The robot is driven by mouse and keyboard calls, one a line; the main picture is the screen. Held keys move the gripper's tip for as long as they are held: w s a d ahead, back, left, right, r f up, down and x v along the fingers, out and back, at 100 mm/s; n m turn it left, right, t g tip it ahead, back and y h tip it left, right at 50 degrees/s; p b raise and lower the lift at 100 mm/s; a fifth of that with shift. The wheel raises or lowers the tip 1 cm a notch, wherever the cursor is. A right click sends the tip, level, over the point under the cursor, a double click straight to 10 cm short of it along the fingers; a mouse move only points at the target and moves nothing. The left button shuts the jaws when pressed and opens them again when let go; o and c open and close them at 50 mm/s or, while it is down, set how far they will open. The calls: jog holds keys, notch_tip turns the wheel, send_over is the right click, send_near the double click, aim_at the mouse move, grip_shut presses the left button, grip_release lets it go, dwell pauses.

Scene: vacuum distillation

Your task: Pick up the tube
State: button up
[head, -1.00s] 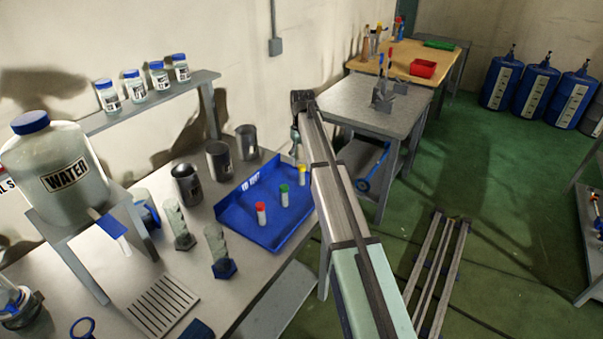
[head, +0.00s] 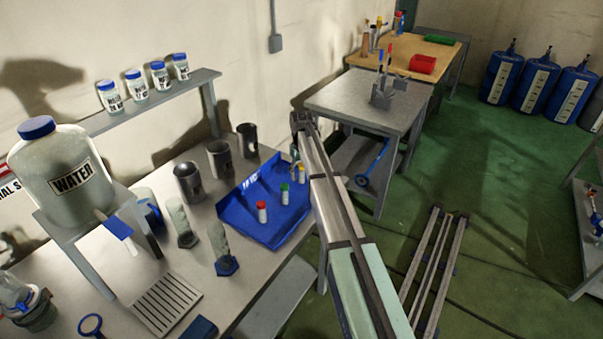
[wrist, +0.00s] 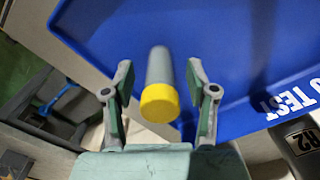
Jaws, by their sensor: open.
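A tube with a yellow cap (wrist: 160,102) stands in the blue tray, between the spread fingers of my open gripper (wrist: 158,115) in the wrist view. There is a gap on both sides, and neither finger appears to touch it. In the head view the yellow-capped tube (head: 301,173) is near the tray's right end, with my gripper (head: 296,166) right beside it. A red-capped tube (head: 262,212) and a green-capped tube (head: 285,195) stand in the same tray, closer to the camera.
The blue tray (head: 236,213), marked "TO TEST", lies on a grey bench. Metal beakers (head: 219,160) stand behind it, and one shows beside the tray in the wrist view (wrist: 303,142). Glass cylinders (head: 218,240) and a water tank (head: 70,175) stand left.

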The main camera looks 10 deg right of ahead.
grip_shut()
jog(key=shift+r, duration=0.1)
